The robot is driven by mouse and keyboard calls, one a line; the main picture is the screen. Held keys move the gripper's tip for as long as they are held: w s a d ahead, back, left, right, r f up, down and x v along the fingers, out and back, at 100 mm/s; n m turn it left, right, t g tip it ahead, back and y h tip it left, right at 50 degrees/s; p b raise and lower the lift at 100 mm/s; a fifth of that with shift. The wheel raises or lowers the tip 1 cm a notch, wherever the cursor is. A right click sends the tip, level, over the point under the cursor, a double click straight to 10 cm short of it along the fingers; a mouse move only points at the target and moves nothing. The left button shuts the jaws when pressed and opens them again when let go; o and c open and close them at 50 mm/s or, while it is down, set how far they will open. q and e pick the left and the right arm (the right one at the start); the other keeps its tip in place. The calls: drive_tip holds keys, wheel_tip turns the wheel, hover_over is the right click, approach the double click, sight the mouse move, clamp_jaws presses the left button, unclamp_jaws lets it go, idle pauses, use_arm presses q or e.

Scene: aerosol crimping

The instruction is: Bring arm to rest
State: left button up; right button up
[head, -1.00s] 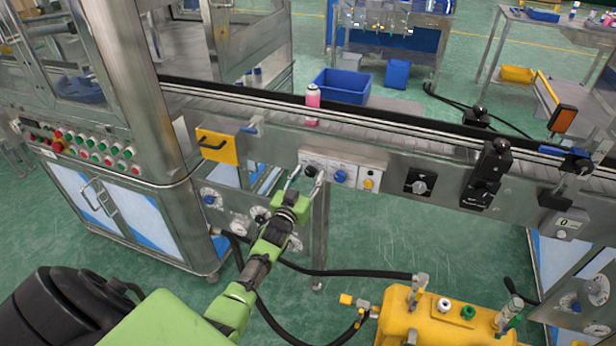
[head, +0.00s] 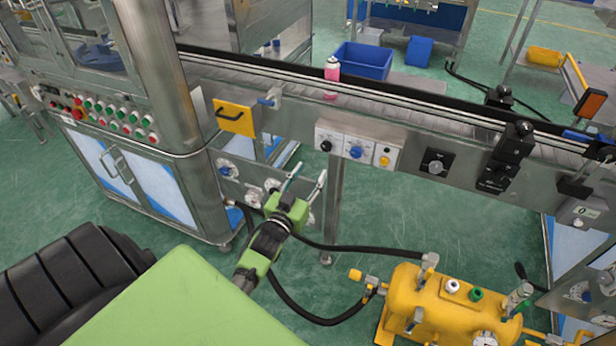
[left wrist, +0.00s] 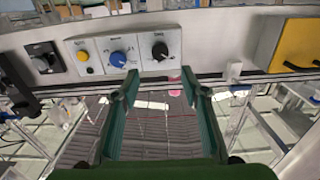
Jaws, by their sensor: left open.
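My left gripper (head: 306,185) is open and empty in the head view. It is in front of the conveyor frame, below the control box (head: 356,150) with its black knob, blue knob and yellow button, and apart from it. In the left wrist view the gripper's two green fingers (left wrist: 160,85) are spread, with nothing between them. The same control box (left wrist: 122,54) shows beyond the fingertips. My right gripper is in neither view.
A pink can (head: 332,76) stands upright on the conveyor (head: 400,98). A yellow tank (head: 432,302) with black hoses stands on the floor at the lower right. A steel cabinet (head: 125,170) with buttons is at left. Open green floor lies below the conveyor.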

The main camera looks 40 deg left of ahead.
use_arm(q)
drive_tip(key=shift+s, duration=0.4)
drive_tip(key=s+d+f+m+g+h, duration=0.1)
drive_tip(key=s+d+f+g, duration=0.3)
drive_tip(key=f, duration=0.6)
drive_tip(key=s+d+f+g+h, duration=0.1)
drive_tip(key=s+d+f, duration=0.3)
drive_tip(key=f, duration=0.6)
drive_tip(key=s+d+f+m+g+h, duration=0.1)
drive_tip(key=s+d+f+g, duration=0.1)
drive_tip(key=s+f, duration=0.6)
drive_tip(key=s+d+f+m+g, duration=0.1)
drive_tip(key=s+d+f+g, duration=0.1)
drive_tip(key=s+f, duration=0.4)
drive_tip(key=s+d+f+m+g+h, duration=0.1)
drive_tip(key=s+f+g, duration=0.3)
drive_tip(key=s, duration=1.1)
drive_tip(key=s+d+f+m+g, duration=0.1)
drive_tip(key=s+d+f+g, duration=0.2)
drive_tip(key=s+f, duration=0.6)
drive_tip(key=s, duration=0.2)
drive_tip(key=shift+s+d+f, duration=0.25)
drive_tip(key=shift+s+f, duration=0.05)
drive_tip(key=shift+s, duration=0.05)
drive_tip(key=shift+w, duration=0.15)
